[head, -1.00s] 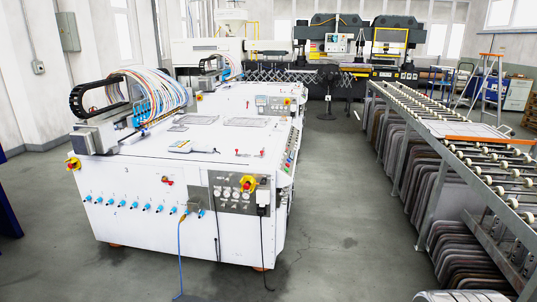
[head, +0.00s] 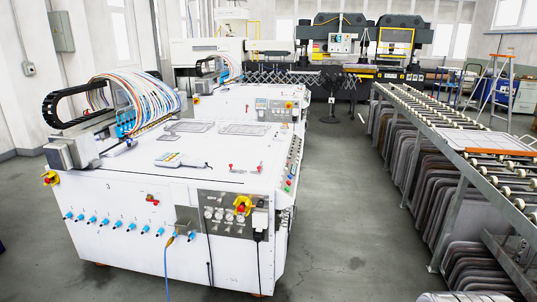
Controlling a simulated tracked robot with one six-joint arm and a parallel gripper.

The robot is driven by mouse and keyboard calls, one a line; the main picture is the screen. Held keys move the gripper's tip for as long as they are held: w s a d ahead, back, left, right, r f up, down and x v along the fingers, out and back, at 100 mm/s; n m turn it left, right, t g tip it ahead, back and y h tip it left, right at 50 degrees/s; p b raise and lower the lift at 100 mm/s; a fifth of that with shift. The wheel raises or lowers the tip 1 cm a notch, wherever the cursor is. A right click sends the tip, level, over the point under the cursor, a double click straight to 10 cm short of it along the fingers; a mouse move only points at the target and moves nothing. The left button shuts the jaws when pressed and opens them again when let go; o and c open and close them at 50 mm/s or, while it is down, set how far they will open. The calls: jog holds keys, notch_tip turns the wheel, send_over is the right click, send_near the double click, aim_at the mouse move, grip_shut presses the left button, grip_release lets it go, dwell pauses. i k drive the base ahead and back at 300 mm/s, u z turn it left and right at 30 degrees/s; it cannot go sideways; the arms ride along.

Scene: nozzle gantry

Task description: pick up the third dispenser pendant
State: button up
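A white dispensing machine (head: 130,225) marked with a small "3" on its front stands at the left in the head view. A flat grey and white hand-held pendant (head: 178,159) lies on its white top, toward the front middle. It looks like the dispenser pendant; small details on it are too small to read. A red lever or stop and a few small red pieces are near it. My gripper is not in view.
A cable-chain gantry (head: 95,115) with a bundle of coloured hoses stands on the machine's left. A blue cable (head: 167,262) and black cables hang down its front. A roller rack (head: 470,165) holding dark panels runs along the right. Grey floor (head: 340,220) is clear between them.

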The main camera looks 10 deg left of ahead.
aim_at(185, 160)
jog(key=i, duration=1.65)
jog(key=u, duration=2.25)
jog(key=i, duration=0.7)
